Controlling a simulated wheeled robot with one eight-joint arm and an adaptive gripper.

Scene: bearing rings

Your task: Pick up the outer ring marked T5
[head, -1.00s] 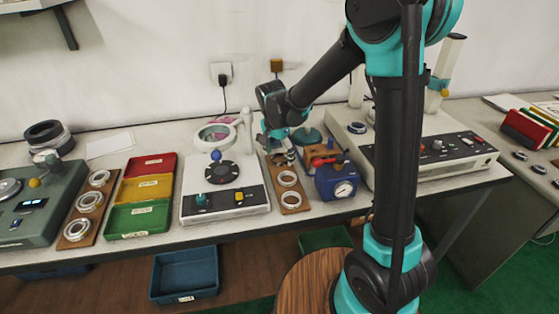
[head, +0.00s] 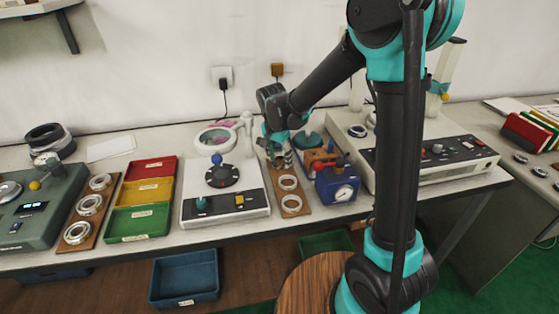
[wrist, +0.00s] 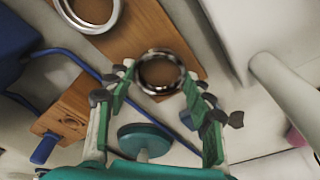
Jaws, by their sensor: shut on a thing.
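A shiny metal ring (wrist: 160,91) sits between the fingertips of my gripper (wrist: 158,76) in the wrist view, at the end of a wooden board (wrist: 150,35). My gripper is shut on this ring, one finger on each side. No T5 mark can be read on it. In the head view my gripper (head: 279,160) is at the far end of the board (head: 305,209), and the held ring is mostly hidden there. Two other rings lie nearer on the same board: a middle one (head: 288,175) and a near one (head: 291,211).
A white device with a dark dial (head: 250,207) stands left of the board. A blue gauge box (head: 325,190) stands close on its right. Red, yellow and green trays (head: 138,238) and another ring board (head: 87,232) are further left.

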